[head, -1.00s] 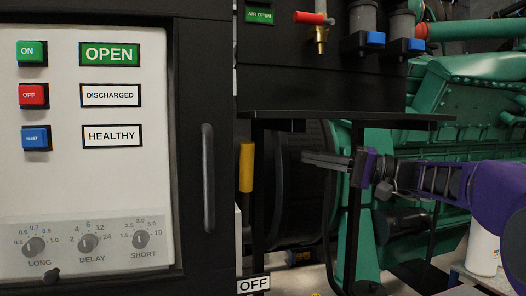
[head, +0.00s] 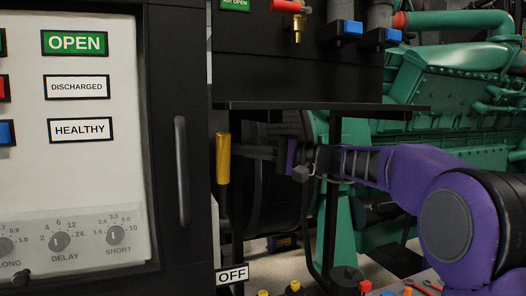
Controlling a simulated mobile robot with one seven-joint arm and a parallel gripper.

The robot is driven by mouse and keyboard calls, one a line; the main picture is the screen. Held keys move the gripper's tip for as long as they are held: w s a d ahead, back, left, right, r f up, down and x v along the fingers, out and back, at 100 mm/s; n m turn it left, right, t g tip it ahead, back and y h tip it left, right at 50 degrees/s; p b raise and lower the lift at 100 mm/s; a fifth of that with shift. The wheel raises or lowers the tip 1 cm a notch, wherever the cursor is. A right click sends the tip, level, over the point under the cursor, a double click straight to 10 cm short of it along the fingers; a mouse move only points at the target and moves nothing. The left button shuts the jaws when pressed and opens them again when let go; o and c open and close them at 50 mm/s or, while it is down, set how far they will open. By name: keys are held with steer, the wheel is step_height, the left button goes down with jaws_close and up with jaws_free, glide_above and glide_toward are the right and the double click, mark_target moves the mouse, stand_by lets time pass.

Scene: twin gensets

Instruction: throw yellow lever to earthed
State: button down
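The yellow lever (head: 223,158) stands upright at the right side of the black cabinet. A white OFF label (head: 232,276) sits below it. My gripper (head: 250,151) comes in from the right at the height of the lever's handle. Its dark fingers point left and end close to the handle. Whether they touch the lever, and whether they are open or shut, I cannot tell against the dark background.
The cabinet (head: 199,60) has a vertical door handle (head: 182,170) left of the lever. A black shelf (head: 320,107) runs above my gripper. A green engine (head: 450,90) stands behind my arm. Small coloured items, including a red button (head: 365,286), lie along the bottom edge.

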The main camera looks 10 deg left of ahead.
mark_target(221, 181)
steer(key=shift+s+a+f+b, duration=0.15)
steer(key=shift+s+a, duration=0.05)
steer(key=shift+s, duration=0.75)
steer(key=shift+s+a+f+b, duration=0.1)
steer(key=shift+s+a+b, duration=0.05)
steer(key=shift+s, duration=0.75)
